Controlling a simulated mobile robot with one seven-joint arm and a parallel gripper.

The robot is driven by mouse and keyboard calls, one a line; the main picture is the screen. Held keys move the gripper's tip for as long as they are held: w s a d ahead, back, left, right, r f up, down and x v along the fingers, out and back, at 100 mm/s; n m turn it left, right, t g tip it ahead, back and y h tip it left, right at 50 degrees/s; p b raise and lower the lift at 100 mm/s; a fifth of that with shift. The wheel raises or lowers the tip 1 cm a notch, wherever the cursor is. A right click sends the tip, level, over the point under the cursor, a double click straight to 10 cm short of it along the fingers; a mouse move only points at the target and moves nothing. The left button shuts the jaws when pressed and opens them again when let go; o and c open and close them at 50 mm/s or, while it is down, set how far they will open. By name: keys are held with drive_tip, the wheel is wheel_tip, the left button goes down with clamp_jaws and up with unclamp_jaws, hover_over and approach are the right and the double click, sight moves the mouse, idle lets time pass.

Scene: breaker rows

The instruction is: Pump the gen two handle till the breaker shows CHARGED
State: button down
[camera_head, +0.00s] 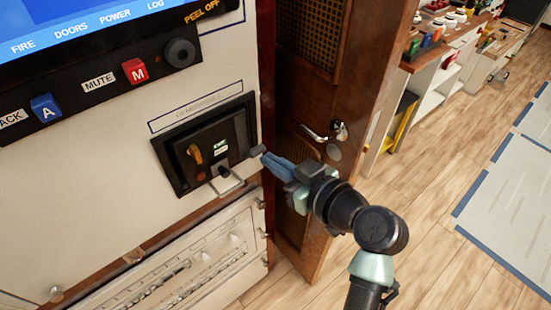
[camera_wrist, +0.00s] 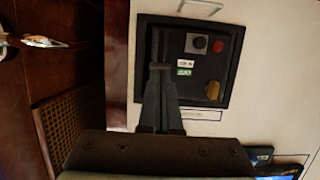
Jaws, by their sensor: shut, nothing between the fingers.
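The breaker (camera_head: 183,136) is a black framed unit in a cream panel, with faint lettering above it. It shows upside down in the wrist view (camera_wrist: 229,28). It carries an orange knob (camera_head: 195,153), a small green-and-white indicator (camera_head: 219,147) too small to read, and buttons. A dark pump handle (camera_head: 256,151) sticks out at its right side; in the wrist view it is the dark upright bar (camera_wrist: 158,45). My gripper (camera_head: 267,157) is shut and empty, its fingertips at or just beside the handle's end. I cannot tell whether they touch. The fingers hide part of the handle in the wrist view (camera_wrist: 159,72).
A wooden door (camera_head: 312,90) with a metal lever (camera_head: 320,132) stands close to the right of my gripper. A silver loop (camera_head: 230,187) hangs at the breaker's lower edge. Above are a blue screen (camera_head: 75,25) and blue and red buttons. Open floor lies at right.

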drive_tip(key=b+v, duration=0.3)
drive_tip(key=v, duration=0.7)
drive_tip(key=shift+s+d+r, duration=0.2)
drive_tip(key=shift+s, duration=0.05)
idle(1.2)
